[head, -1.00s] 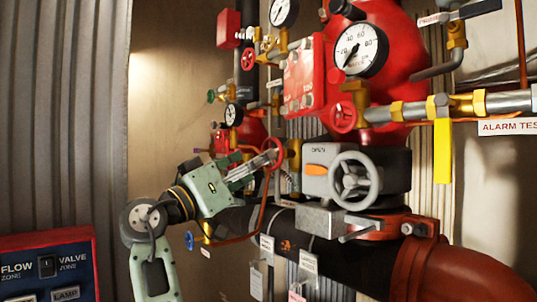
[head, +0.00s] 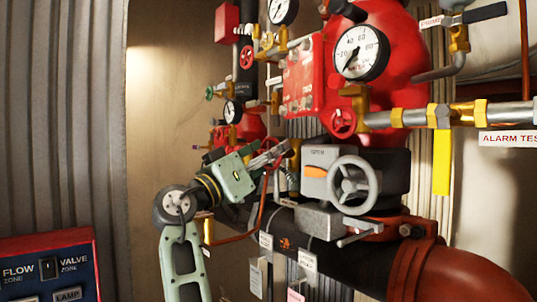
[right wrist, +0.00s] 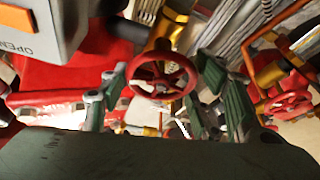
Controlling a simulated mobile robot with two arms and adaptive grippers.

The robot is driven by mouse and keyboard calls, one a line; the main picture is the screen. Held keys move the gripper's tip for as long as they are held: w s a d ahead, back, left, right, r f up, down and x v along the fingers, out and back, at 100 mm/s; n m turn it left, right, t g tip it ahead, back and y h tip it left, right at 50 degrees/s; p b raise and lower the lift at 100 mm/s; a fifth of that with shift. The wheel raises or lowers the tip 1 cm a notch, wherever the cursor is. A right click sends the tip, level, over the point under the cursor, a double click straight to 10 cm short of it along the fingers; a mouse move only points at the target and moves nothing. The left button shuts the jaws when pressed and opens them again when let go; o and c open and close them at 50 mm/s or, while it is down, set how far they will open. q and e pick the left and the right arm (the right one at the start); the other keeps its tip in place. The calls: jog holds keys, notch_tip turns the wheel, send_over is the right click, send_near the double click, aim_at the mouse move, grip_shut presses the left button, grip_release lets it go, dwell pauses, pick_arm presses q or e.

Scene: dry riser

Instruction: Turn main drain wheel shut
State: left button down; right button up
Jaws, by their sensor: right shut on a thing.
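The red handwheel (right wrist: 161,84) shows in the right wrist view between the two green fingers of my right gripper (right wrist: 160,98). I cannot read any label on this wheel. My left gripper is not in view.
A grey handwheel (head: 354,185) on a housing marked OPEN stands just right of the gripper. A black pipe (head: 340,254) with hanging tags runs below. Gauges, smaller red wheels and brass fittings crowd above. A blue panel (head: 48,268) is at lower left.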

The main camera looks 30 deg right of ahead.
jog(key=c, duration=0.4)
jog(key=shift+m+g+b, duration=0.3)
jog(key=shift+m+b, duration=0.2)
jog(key=shift+m, duration=0.3)
jog(key=o, duration=1.1)
jog(key=shift+s, duration=0.1)
jog(key=v, duration=1.2)
